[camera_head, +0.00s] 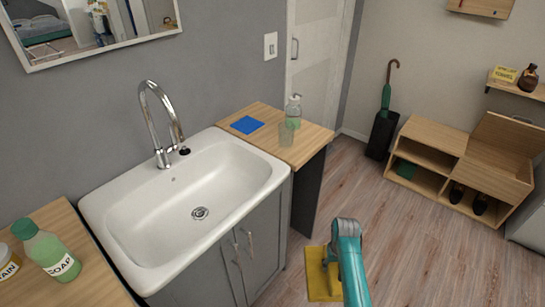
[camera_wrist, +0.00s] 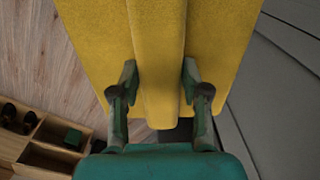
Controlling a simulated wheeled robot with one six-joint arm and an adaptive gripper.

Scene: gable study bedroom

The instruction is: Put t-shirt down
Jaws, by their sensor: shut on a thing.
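The t-shirt is a yellow cloth. In the wrist view the yellow t-shirt (camera_wrist: 215,35) fills the upper middle, with a fold of it between my two fingers. My gripper (camera_wrist: 160,85) is shut on that fold. I cannot tell whether the cloth touches the floor.
A white sink (camera_head: 185,195) stands on a grey cabinet (camera_head: 262,240). The wooden counter (camera_head: 305,147) to its right holds a blue cloth (camera_head: 247,125), a glass (camera_head: 286,133) and a soap dispenser (camera_head: 293,110). A shoe bench (camera_head: 432,140) stands right. The floor (camera_head: 420,250) between is clear.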

